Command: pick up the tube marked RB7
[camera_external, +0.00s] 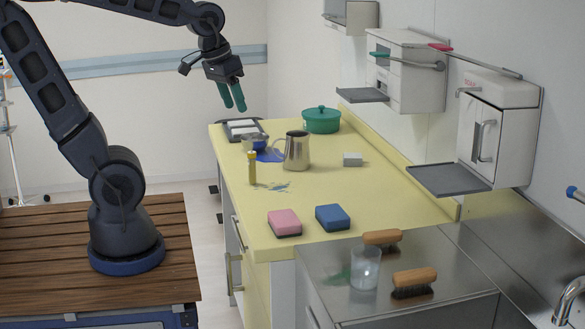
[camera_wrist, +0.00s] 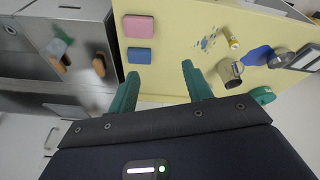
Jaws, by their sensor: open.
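A slim yellow upright tube (camera_external: 252,168) stands near the left edge of the yellow counter (camera_external: 350,205), in front of a metal pitcher. No marking on it can be read, so I cannot tell if it says RB7. In the wrist view a small yellow piece (camera_wrist: 233,42), which looks like the same tube, lies up and to the right of my fingers. My gripper (camera_external: 234,108) has green fingers. It is open and empty, high above the far left end of the counter, well apart from the tube. The fingers also show in the wrist view (camera_wrist: 160,70).
Pink (camera_external: 284,222) and blue (camera_external: 332,217) sponges lie in front.

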